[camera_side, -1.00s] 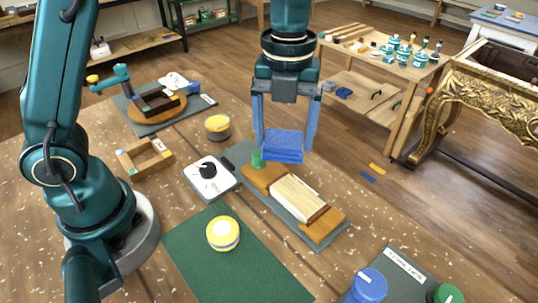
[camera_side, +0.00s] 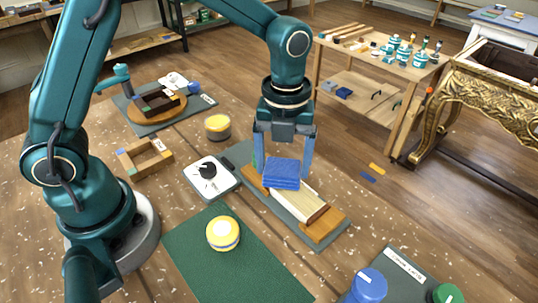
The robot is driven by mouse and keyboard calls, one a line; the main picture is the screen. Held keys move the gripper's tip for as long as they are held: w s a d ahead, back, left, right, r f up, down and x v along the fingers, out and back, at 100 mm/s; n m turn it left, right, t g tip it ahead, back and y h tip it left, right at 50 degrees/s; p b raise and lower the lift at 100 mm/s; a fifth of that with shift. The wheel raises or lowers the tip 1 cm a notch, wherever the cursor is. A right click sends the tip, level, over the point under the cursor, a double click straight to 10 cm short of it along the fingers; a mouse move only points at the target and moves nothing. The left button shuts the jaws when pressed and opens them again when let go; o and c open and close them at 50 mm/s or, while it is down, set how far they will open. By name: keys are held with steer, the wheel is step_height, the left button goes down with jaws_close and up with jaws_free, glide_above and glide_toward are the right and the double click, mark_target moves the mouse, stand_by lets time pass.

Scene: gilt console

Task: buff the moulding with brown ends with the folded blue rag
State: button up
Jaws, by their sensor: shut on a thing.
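My gripper (camera_side: 284,162) points down with its fingers on either side of the folded blue rag (camera_side: 282,175), shut on it. The rag is level, at the far left end of the moulding (camera_side: 302,201), which has a pale ribbed middle and brown ends. It hides part of the far brown end and part of the pale section. I cannot tell whether the rag touches the moulding or hangs just above it. The near brown end (camera_side: 325,226) is in plain view. The moulding lies on a grey mat (camera_side: 268,208).
A white square device with a black dial (camera_side: 208,177) is left of the moulding. A yellow-lidded tin (camera_side: 223,233) stands on a green mat (camera_side: 205,268). Another tin (camera_side: 218,127) and a small wooden frame (camera_side: 144,157) stand behind. Blue (camera_side: 368,287) and green pots are at front right.

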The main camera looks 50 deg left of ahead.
mark_target(315, 210)
steer(key=shift+f, duration=0.75)
steer(key=shift+d+r, duration=0.1)
steer(key=shift+d, duration=0.75)
steer(key=shift+c, duration=0.5)
steer(key=shift+d, duration=3)
steer(key=shift+a, duration=3.95)
steer(key=shift+d, duration=4.35)
steer(key=shift+a, duration=4.35)
steer(key=shift+d, duration=4.35)
step_height(315, 210, up, 8)
steer(key=shift+a, duration=0.15)
